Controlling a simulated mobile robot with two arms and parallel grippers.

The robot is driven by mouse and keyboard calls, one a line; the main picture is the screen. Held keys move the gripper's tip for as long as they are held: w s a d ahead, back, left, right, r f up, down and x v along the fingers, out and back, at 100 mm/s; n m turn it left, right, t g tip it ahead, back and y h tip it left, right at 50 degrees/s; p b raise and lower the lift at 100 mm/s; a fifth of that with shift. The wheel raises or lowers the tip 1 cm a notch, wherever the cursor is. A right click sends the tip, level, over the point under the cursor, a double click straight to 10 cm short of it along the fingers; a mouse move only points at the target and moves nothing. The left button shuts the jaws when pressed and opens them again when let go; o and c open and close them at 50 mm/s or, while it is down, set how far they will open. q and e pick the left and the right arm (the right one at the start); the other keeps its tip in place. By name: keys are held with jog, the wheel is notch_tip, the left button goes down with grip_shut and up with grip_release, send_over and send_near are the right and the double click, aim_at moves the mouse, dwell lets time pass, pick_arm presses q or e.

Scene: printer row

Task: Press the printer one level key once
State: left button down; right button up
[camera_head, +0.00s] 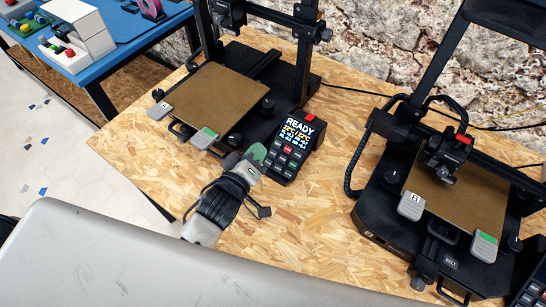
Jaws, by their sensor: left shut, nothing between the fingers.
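The left printer (214,95) stands on the wood-chip table with a bare tan bed. Its black control pad (291,148) sits at its front right, with a lit screen (298,131) reading READY above rows of small keys (283,160), one red and one green. The key labels are too small to read. My left gripper (257,155) is shut and empty, its tips close to the pad's lower left side. I cannot tell whether they touch it. My right gripper is not in view.
A second black printer (455,195) stands at the right, with part of another control pad (527,292) at the lower right edge. Bare table (310,220) lies between the printers. A blue table (115,50) with a white bin stands at the upper left. A stone wall runs behind.

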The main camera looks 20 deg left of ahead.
aim_at(273, 153)
pick_arm(q)
jog(key=shift+w+d+f+b, duration=0.3)
jog(key=shift+w+f+b, duration=0.4)
jog(key=shift+f, duration=0.3)
jog(key=shift+w+d+f+b, duration=0.25)
jog(key=shift+w+f+b, duration=0.35)
jog(key=shift+w+f, duration=0.3)
jog(key=shift+s+f, duration=0.1)
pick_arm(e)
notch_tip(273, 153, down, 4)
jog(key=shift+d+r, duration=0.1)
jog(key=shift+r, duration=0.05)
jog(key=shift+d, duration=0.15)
pick_arm(q)
jog(key=shift+w+d+f, duration=0.1)
jog(key=shift+w+f, duration=0.15)
jog(key=shift+f, duration=0.05)
